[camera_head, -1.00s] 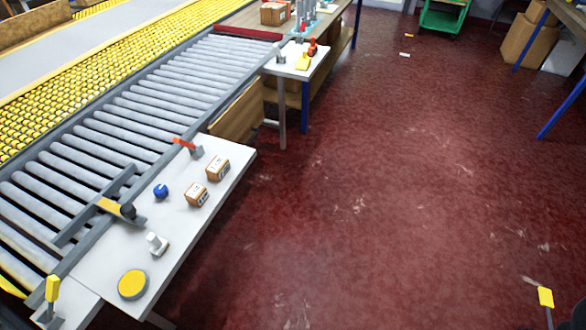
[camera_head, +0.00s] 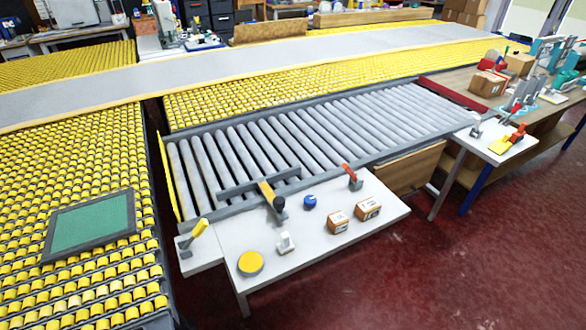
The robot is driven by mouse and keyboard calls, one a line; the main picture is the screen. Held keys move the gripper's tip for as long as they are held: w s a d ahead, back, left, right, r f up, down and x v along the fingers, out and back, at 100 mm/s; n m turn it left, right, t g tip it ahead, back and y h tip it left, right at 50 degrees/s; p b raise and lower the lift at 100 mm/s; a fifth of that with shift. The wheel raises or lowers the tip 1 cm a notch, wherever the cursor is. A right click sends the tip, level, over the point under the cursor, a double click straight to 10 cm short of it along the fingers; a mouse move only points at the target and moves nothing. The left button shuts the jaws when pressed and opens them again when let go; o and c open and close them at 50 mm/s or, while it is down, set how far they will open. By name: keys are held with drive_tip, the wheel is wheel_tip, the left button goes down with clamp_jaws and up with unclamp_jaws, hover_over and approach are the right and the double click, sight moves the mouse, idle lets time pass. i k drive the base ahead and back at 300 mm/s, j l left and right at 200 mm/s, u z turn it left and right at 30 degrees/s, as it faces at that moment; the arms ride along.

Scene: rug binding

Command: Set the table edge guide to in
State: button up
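The edge guide appears to be the grey bar (camera_head: 238,188) lying over the near rollers. A yellow piece (camera_head: 266,191) and a dark knob (camera_head: 278,204) sit on its mount, at the edge of the white side table (camera_head: 310,260). I cannot read any in or out mark on it. My gripper is not in view.
The side table also holds a blue knob (camera_head: 310,202), a red-handled lever (camera_head: 349,174), two small boxes (camera_head: 338,222), a white fitting (camera_head: 286,243) and a yellow disc (camera_head: 250,263). A yellow lever (camera_head: 199,229) stands left. Red floor (camera_head: 450,260) is clear at right.

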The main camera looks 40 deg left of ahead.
sight(277, 203)
drive_tip(key=i+j, duration=0.1)
drive_tip(key=j, duration=0.45)
drive_tip(key=u, duration=1.45)
